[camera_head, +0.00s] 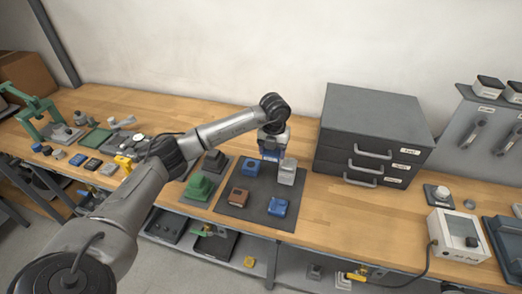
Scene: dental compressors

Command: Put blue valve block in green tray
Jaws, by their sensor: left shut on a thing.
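My left gripper (271,151) is shut over the dark mat, with a small blue piece between its fingers, mostly hidden; it looks like the blue valve block (271,157). A silver-grey block (287,173) stands close to its right. Two other blue blocks are on the mat, one (250,168) left of the gripper and one (278,206) nearer the front. A flat green piece that looks like the green tray (95,140) lies far to the left on the bench. My right gripper is not in view.
The dark mat (245,207) also bears a brown block (238,197). A stepped green block (199,187) is left of the mat. A grey drawer cabinet (368,135) stands to the right. Several small parts crowd the bench's left side. Bare wood (335,212) lies right of the mat.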

